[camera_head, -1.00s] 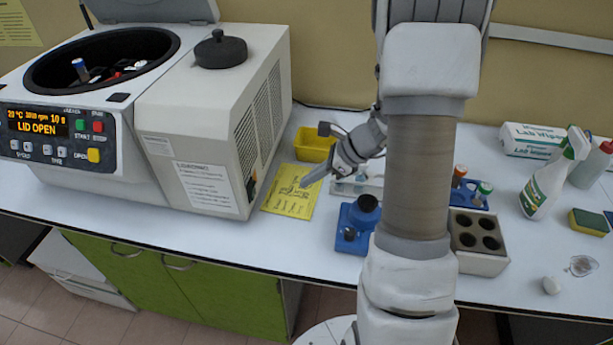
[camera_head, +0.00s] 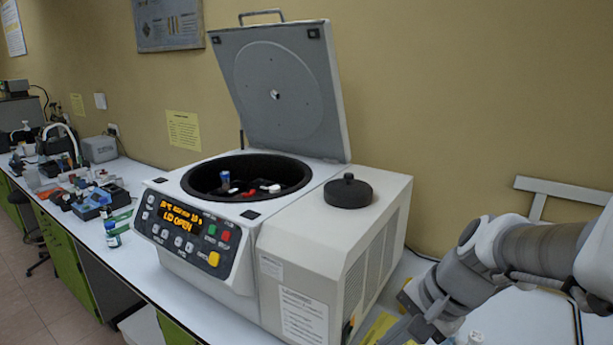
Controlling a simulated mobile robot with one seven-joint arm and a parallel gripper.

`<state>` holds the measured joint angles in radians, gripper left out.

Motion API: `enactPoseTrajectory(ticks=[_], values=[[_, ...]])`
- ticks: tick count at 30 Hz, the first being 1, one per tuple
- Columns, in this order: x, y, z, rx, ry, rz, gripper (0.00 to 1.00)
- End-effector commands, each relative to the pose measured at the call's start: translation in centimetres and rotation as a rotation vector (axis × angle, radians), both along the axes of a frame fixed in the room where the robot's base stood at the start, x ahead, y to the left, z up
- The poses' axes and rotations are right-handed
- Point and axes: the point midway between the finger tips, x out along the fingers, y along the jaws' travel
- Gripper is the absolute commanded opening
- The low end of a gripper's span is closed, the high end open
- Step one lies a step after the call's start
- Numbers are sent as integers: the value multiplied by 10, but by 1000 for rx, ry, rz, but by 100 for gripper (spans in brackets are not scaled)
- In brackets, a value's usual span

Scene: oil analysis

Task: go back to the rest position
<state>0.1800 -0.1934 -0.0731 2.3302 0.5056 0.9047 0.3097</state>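My arm enters from the right edge, and my gripper (camera_head: 398,330) is low at the bottom right, beside the right side of the centrifuge and above the yellow sheet on the bench. Its fingers are small and partly cut by the bottom edge, so I cannot tell whether they are open or shut. No held object shows clearly. The centrifuge (camera_head: 345,235) stands on the bench with its lid (camera_head: 285,90) raised and its display reading LID OPEN. Inside the dark bowl (camera_head: 205,180) are a blue-capped tube (camera_head: 225,180) and red and white parts.
A black round knob-like piece (camera_head: 348,191) sits on top of the centrifuge housing. A small bottle (camera_head: 112,235) stands on the bench (camera_head: 140,262) left of it. Racks and equipment crowd the far left bench. A pale wall rail (camera_head: 560,190) is behind my arm.

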Motion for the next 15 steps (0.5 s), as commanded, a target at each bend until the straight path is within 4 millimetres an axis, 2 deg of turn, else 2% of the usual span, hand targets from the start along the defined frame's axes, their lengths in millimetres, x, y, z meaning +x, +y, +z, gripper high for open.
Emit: enactPoseTrajectory(ticks=[3,9,15], values=[[-24,5,18,-132,-96,181,0],[-59,4,40,-368,-237,458,0],[-82,-3,54,-560,-335,648,0]])
